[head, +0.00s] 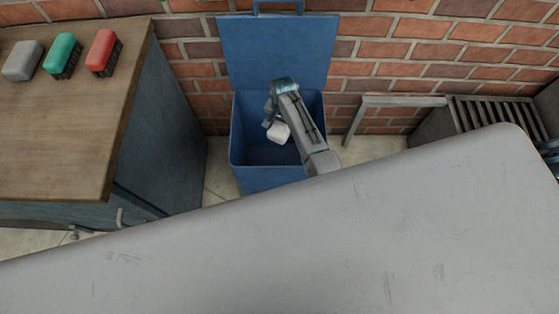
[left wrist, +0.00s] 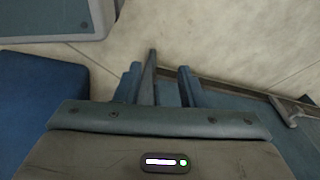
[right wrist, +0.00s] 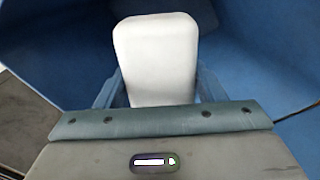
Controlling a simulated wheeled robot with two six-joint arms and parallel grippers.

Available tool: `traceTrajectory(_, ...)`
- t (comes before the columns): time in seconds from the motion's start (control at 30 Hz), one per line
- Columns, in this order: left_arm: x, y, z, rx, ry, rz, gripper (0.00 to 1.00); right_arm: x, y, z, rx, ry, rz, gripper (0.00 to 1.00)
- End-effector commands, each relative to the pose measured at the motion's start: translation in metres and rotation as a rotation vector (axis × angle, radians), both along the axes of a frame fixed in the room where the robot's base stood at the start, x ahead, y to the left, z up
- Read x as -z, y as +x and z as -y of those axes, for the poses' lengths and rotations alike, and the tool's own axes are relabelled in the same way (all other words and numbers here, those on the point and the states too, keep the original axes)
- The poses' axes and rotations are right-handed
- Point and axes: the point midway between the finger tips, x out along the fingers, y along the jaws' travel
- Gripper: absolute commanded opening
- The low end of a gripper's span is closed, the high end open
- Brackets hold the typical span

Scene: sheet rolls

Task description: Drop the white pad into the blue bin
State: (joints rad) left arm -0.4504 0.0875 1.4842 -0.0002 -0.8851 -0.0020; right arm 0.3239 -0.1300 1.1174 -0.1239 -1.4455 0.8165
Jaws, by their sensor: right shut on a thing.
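The blue bin (head: 270,178) stands against the brick wall with its lid (head: 278,50) raised. My right gripper (head: 272,120) is over the bin's opening and is shut on the white pad (head: 279,132). In the right wrist view the pad (right wrist: 157,55) sticks out beyond the fingers (right wrist: 160,92), with the blue inside of the bin around it. My left gripper (left wrist: 158,82) shows only in the left wrist view. Its fingers are apart and no held thing shows between them.
A wood-topped cabinet (head: 70,110) stands at the left, bearing a grey block (head: 22,61), a green block (head: 62,54) and a red block (head: 102,52). A slatted grey piece (head: 490,112) is at the right.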

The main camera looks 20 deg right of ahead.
Motion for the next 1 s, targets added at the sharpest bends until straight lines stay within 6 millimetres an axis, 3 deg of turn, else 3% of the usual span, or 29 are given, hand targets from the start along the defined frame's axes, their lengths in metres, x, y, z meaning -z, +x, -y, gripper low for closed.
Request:
traceTrajectory(0.27,-0.002,0.001,0.000,0.000,0.000,0.001,0.36,0.000,0.000,0.000,0.000,0.000,0.000,0.38)
traceTrajectory(0.3,-0.002,0.001,0.000,0.000,0.000,0.001,0.36,0.000,0.000,0.000,0.000,0.000,0.000,0.65)
traceTrajectory(0.43,-0.001,0.001,0.000,0.000,0.000,0.001,0.36,0.000,0.000,0.000,0.000,0.000,0.000,0.88)
traceTrajectory(0.77,-0.002,0.001,0.000,0.000,0.000,0.002,0.36,-0.003,0.000,0.000,0.000,0.001,0.001,0.88)
traceTrajectory(0.9,0.000,-0.002,0.000,0.000,0.000,0.003,0.36,-0.021,0.001,0.000,0.000,0.001,0.002,0.88)
traceTrajectory(1.0,0.013,-0.007,-0.002,-0.002,0.000,-0.003,0.36,-0.041,0.001,-0.001,0.000,0.002,0.004,0.88)
